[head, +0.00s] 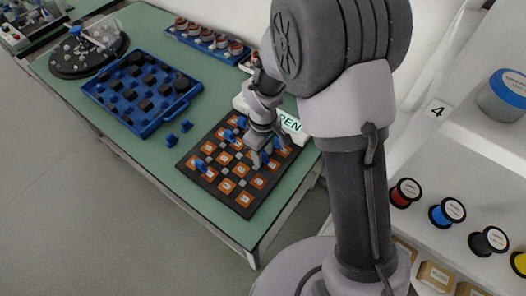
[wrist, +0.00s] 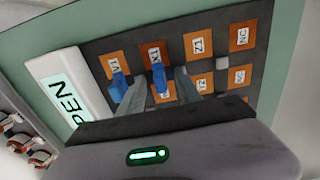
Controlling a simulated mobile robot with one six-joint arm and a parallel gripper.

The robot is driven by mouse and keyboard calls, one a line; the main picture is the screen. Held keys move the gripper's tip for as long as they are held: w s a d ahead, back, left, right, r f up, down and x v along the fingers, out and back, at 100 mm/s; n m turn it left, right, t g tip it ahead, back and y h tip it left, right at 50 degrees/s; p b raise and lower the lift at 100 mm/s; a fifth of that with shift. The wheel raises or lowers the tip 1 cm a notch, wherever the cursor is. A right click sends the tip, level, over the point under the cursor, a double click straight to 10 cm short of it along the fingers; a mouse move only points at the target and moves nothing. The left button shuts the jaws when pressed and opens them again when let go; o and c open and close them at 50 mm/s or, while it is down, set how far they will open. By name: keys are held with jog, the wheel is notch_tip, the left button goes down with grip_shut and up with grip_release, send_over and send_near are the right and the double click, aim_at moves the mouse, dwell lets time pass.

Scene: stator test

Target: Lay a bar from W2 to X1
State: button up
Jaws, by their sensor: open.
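The dark terminal board (head: 243,206) with orange labelled pads lies on the green table. In the wrist view the pad X1 (wrist: 154,49) is in the top row, between the V1 pad (wrist: 113,62) and the Z1 pad (wrist: 198,41). A blue bar (wrist: 158,82) sits at X1, between my fingers. Another blue bar (wrist: 119,85) is at V1, left of them. My gripper (wrist: 163,85) is open, low over the board around the bar at X1; it also shows in the head view (head: 263,158). I cannot make out W2 or the bars' far ends, which the gripper body hides.
Two loose blue pieces (head: 171,140) lie on the table left of the board. A blue tray (head: 142,122) with dark blocks stands further left. A white sign reading "PEN" (wrist: 62,92) borders the board. Coloured spools (head: 447,212) stand on a shelf at right.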

notch_tip(320, 180, up, 17)
jog(key=p, duration=0.6)
jog(key=shift+r, duration=0.2)
notch_tip(320, 180, up, 5)
jog(key=m+t+b, duration=0.1)
jog(key=m, duration=0.2)
send_over(263, 153)
jog(key=s+d, duration=0.2)
jog(key=s+d+r+m+t+y+b, duration=0.1)
jog(key=s+d+r+m+t+b, duration=0.1)
jog(key=s+m, duration=0.4)
jog(key=s+d+r+m+t+y+b, duration=0.1)
jog(key=s+d+r+m+t+b, duration=0.1)
jog(key=s, duration=0.7)
jog(key=d+r+m, duration=0.1)
jog(key=d+m, duration=0.1)
jog(key=m, duration=0.1)
jog(key=shift+d+r+m+t, duration=0.2)
jog(key=shift+m+t, duration=0.2)
jog(key=shift+s, duration=0.1)
